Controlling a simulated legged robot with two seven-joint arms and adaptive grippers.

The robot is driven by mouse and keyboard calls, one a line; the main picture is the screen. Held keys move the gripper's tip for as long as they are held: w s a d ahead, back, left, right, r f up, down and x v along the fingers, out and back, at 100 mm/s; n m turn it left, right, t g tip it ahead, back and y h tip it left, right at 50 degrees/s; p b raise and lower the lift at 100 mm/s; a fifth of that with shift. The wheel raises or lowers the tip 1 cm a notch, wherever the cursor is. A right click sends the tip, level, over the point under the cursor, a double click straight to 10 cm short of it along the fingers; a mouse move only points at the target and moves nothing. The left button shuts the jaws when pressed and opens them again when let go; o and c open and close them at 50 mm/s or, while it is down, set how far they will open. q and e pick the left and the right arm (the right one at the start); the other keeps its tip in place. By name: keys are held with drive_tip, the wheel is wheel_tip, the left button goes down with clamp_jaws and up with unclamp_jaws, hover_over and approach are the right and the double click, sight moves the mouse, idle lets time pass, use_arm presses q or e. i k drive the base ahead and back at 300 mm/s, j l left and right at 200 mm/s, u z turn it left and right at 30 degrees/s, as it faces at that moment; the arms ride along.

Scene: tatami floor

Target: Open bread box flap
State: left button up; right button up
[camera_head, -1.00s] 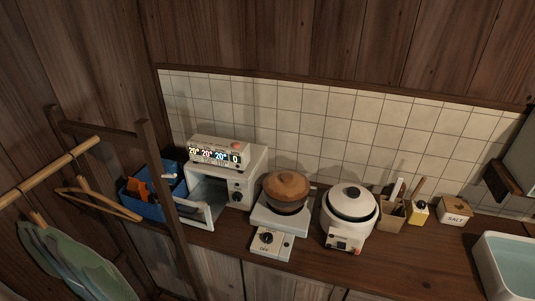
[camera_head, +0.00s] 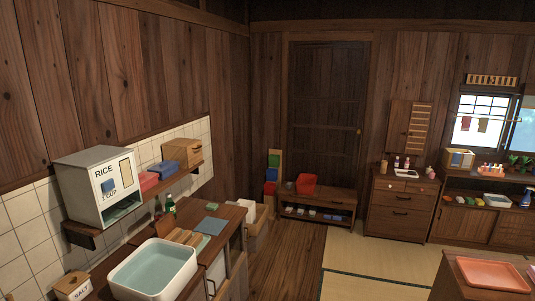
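A small light-brown wooden box (camera_head: 183,153), which looks like the bread box, sits at the far end of the wall shelf on the left. Its front appears shut, with a small dark spot like a knob on it. It is small in the view, so flap details are hard to tell. Neither of my grippers is in view.
Below are a basin (camera_head: 152,270), a salt box (camera_head: 73,287), and a green bottle (camera_head: 170,203). Floor (camera_head: 290,262) is open to the right; a low table (camera_head: 460,280) stands front right.

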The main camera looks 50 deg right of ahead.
sight(194, 152)
drive_tip(key=z, duration=1.05)
drive_tip(key=i+l, duration=0.2)
drive_tip(key=i, duration=0.15)
drive_tip(key=i+l, duration=0.15)
drive_tip(key=i, duration=0.15)
